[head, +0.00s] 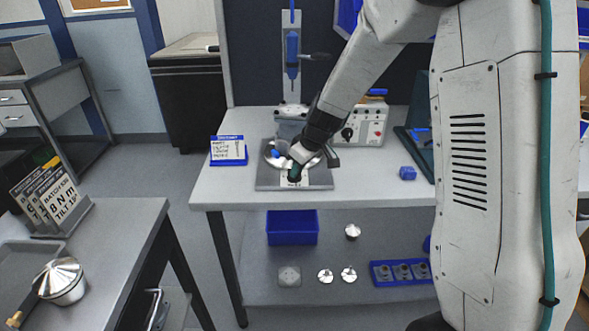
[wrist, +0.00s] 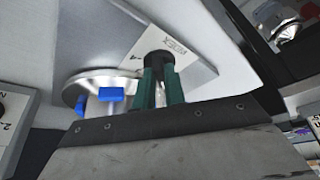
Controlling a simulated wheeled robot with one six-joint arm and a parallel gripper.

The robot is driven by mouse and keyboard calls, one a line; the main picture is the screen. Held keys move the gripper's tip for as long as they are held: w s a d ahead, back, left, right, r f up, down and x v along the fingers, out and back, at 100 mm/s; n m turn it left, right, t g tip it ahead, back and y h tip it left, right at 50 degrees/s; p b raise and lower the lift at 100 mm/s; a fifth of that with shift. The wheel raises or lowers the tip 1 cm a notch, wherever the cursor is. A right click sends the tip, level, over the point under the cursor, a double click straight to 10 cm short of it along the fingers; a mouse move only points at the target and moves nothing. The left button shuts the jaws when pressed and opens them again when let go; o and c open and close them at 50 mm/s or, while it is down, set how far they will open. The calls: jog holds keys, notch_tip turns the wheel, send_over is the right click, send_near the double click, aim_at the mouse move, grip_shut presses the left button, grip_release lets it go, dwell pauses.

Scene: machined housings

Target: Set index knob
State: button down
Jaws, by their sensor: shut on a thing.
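The index knob (wrist: 158,64) is a black round knob on a white plate (wrist: 180,34). The plate reads INDEX and shows a 4 beside the knob. My gripper (wrist: 158,84) has green fingers that are shut on the knob. In the head view my gripper (head: 295,174) reaches down to the front part of the grey fixture base (head: 262,182) on the bench. The knob is mostly hidden there. A round silver part with blue clamps (wrist: 112,97) sits right beside the fingers in the wrist view. Its lower part is hidden by my gripper body.
A blue-framed card (head: 228,151) stands left of the fixture, and a control box (head: 362,124) stands behind it. The shelf below holds a blue bin (head: 292,227) and metal parts. Bare bench lies left of the base.

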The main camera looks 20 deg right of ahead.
jog(key=shift+w+d+r+n+g+y, duration=0.1)
jog(key=shift+w+d+n+g+y, duration=0.1)
jog(key=shift+n, duration=0.45)
jog(key=shift+w+d+n+g+y, duration=0.1)
jog(key=shift+n+y, duration=0.1)
jog(key=shift+n, duration=0.45)
jog(key=c, duration=1.5)
grip_release()
jog(key=shift+d, duration=0.2)
jog(key=shift+o, duration=0.2)
jog(key=shift+a, duration=0.25)
jog(key=shift+s, duration=0.1)
jog(key=v, duration=0.7)
jog(key=shift+d+r, duration=0.2)
jog(key=shift+r, duration=0.15)
